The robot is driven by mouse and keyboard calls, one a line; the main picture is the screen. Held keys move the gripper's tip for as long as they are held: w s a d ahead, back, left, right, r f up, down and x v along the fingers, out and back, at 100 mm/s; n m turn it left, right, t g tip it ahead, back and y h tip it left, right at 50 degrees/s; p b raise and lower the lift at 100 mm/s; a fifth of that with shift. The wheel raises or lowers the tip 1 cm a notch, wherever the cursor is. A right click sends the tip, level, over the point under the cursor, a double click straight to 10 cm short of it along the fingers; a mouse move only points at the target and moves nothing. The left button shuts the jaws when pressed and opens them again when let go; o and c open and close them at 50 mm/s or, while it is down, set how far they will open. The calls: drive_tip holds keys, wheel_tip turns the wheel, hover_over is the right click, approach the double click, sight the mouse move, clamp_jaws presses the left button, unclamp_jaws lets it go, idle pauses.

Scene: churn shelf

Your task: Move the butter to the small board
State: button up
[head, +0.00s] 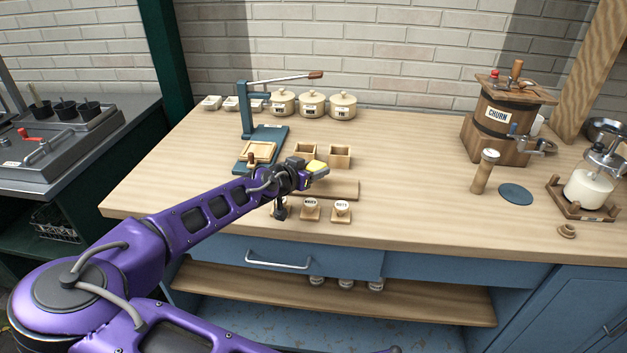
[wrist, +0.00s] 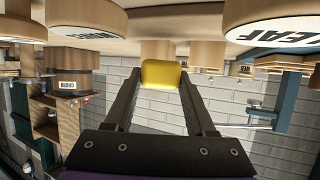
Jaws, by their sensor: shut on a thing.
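The butter (head: 316,166) is a yellow block held between the fingertips of my gripper (head: 319,171), above the worktop. In the wrist view the butter (wrist: 162,73) shows between the two dark fingers, its far side hidden. A flat wooden board (head: 343,189) lies on the worktop just below and to the right of my gripper, its left part hidden by the arm. I see a gap between the butter and the worktop, but cannot tell its exact height.
Labelled stamps (head: 342,208) stand in front of the board, and two square wooden boxes (head: 340,156) behind it. A blue lever press (head: 247,115) with a wooden frame (head: 259,151) stands to the left. Lidded pots (head: 312,105) are at the back.

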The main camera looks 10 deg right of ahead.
drive_tip(key=shift+f, duration=1.55)
drive_tip(key=shift+f, duration=0.1)
drive_tip(key=o, duration=1.3)
drive_tip(key=shift+o, duration=0.2)
drive_tip(key=shift+r, duration=0.2)
drive_tip(key=v, duration=1.2)
drive_tip(key=shift+s+d+p, duration=0.1)
drive_tip(key=shift+p, duration=0.2)
